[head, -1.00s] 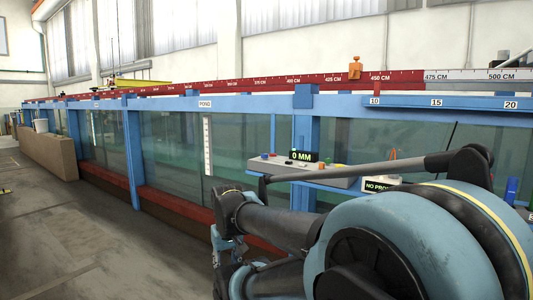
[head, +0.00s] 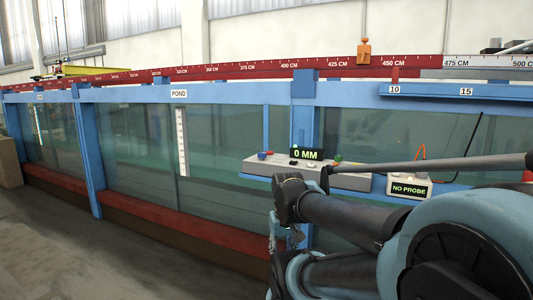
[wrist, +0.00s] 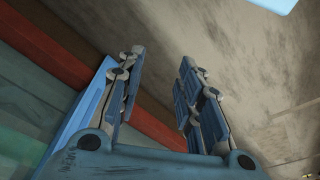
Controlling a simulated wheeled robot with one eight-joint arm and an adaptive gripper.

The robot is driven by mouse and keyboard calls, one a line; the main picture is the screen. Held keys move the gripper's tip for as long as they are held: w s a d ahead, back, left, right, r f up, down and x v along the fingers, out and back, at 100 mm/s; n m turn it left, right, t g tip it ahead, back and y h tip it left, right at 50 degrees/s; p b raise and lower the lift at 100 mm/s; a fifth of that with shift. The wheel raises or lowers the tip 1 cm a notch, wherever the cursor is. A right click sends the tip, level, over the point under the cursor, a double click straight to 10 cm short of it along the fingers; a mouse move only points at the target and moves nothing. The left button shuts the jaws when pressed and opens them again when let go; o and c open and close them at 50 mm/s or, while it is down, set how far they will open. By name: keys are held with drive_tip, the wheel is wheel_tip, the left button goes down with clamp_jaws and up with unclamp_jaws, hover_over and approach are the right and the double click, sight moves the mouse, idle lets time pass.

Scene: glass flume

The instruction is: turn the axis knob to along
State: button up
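A grey control console (head: 262,168) sits on a blue ledge on the flume's side, right of centre in the head view. It carries a lit "0 MM" display (head: 307,155), a few small red, blue and green controls and a dark piece (head: 293,162). They are too small to tell which is the axis knob or how it is set. My gripper shows in the wrist view (wrist: 162,58) with its two fingers apart and nothing between them, over the floor beside the flume's base. In the head view it is mostly hidden by my arm, low and in front of the console.
The glass flume (head: 140,150) with its blue frame (head: 88,155) runs across the view. A "NO PROBE" box (head: 409,188) with an orange cable stands right of the console. A red scale rail (head: 230,77) carries an orange figure (head: 365,51). Floor (head: 45,240) at the left is clear.

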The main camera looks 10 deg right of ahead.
drive_tip(key=shift+o, duration=0.6)
drive_tip(key=o, duration=0.3)
drive_tip(key=shift+s+r, duration=0.25)
drive_tip(key=shift+r, duration=0.05)
wheel_tip(320, 180, up, 38)
drive_tip(key=r+m+g, duration=0.1)
drive_tip(key=m+g, duration=0.1)
drive_tip(key=m, duration=1.4)
hover_over(262, 156)
drive_tip(key=w, duration=0.2)
drive_tip(key=f, duration=1.7)
drive_tip(key=shift+w+d, duration=0.1)
drive_tip(key=shift+d, duration=0.25)
drive_tip(key=shift+c, duration=0.3)
drive_tip(key=c, duration=1)
